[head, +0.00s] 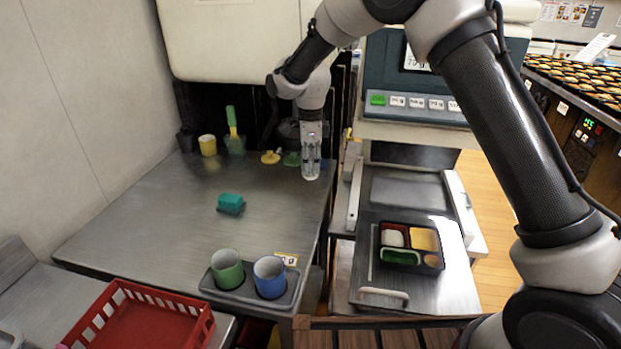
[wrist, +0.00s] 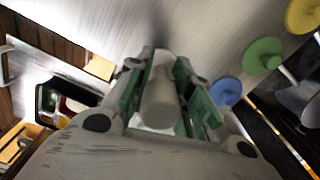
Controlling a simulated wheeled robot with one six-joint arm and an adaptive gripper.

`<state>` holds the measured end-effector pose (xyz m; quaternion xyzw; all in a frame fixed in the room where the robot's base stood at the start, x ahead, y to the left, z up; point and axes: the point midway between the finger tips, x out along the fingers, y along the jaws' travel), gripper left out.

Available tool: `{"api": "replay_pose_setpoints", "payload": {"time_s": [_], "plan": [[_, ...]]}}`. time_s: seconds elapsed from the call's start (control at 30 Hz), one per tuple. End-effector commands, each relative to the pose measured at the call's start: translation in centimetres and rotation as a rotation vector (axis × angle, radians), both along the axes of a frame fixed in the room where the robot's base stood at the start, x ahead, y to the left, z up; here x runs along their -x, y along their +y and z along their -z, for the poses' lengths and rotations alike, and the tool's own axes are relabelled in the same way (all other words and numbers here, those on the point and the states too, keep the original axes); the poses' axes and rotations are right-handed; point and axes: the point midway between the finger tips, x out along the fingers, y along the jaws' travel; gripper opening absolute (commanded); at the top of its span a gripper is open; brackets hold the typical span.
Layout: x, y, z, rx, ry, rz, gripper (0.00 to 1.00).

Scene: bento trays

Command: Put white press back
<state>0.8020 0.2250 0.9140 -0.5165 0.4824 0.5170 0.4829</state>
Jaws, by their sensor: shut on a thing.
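My gripper (head: 311,160) is over the far right part of the steel table (head: 190,225), pointing down. In the wrist view my gripper (wrist: 160,85) is shut on the white press (wrist: 160,100), a pale rounded piece between the green-lined fingers. Its lower end is hard to make out in the head view, and I cannot tell whether it touches the table. A yellow press (head: 270,157) and a green press (head: 291,159) stand just left of my gripper. The wrist view also shows a blue press (wrist: 226,92) close beside the fingers.
Cups and a green-handled tool (head: 232,125) stand at the back left. A teal sponge (head: 231,203) lies mid-table. A green cup (head: 227,268) and a blue cup (head: 269,277) sit in a grey holder in front. A bento tray (head: 437,246) is on the right, under the scale machine (head: 420,85).

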Motion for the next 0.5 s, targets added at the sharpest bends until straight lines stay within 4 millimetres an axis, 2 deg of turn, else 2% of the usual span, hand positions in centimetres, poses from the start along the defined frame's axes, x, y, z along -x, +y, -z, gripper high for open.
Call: {"api": "replay_pose_setpoints", "payload": {"time_s": [0.17,0.33,0.5], "plan": [[0.0,0.0,1.6,0.0,0.0,0.0,0.0],[0.0,0.0,4.1,0.001,0.001,0.0,0.0],[0.0,0.0,4.5,-0.001,-0.002,0.0,0.0]]}}
